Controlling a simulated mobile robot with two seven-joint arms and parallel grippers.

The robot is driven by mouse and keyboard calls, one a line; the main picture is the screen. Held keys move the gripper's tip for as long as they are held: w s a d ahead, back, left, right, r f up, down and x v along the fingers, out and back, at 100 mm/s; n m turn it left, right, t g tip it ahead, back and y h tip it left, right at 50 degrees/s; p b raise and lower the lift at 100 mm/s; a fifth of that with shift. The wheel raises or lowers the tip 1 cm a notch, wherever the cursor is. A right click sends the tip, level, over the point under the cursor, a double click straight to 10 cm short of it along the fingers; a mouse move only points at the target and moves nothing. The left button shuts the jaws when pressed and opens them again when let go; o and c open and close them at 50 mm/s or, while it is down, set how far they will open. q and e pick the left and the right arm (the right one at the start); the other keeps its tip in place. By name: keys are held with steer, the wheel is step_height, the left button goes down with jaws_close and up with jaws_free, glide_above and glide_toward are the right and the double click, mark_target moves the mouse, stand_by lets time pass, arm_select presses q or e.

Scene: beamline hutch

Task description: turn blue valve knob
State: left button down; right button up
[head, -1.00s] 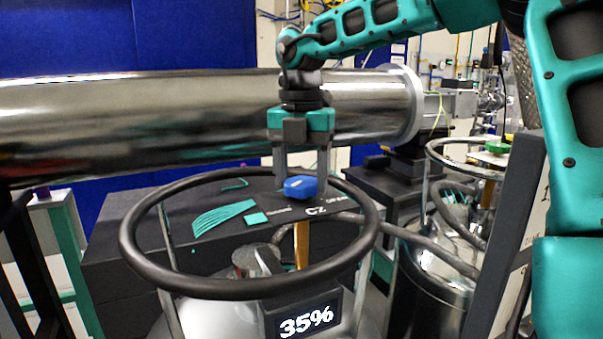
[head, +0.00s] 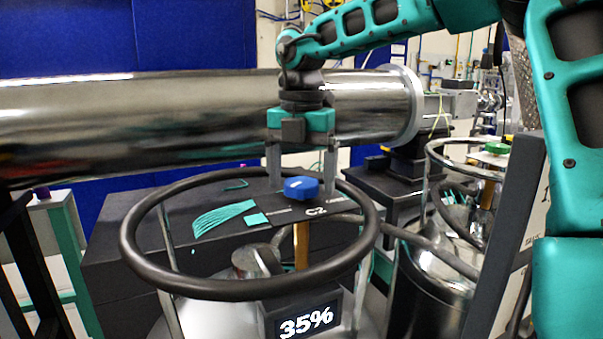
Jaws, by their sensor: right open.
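The blue valve knob (head: 301,187) sits on top of a brass stem (head: 301,245), inside the black ring (head: 128,247) of a silver tank in the head view. My right gripper (head: 302,190) comes down from above with its fingers apart. One finger is left of the knob and the other is right of it. The fingertips are about level with the knob, with visible gaps on both sides. Whether they are exactly in line with it in depth I cannot tell. My left gripper is not in view.
A display (head: 308,314) on the tank reads 35%. A second tank (head: 432,275) with a green knob (head: 497,148) stands at the right. A large shiny metal pipe (head: 150,120) crosses behind my right gripper. Teal tools lie on a dark surface behind the ring.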

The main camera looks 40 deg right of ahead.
mark_target(301, 182)
step_height(301, 182, up, 13)
steer(key=p, duration=0.2)
stand_by(0.4)
stand_by(0.5)
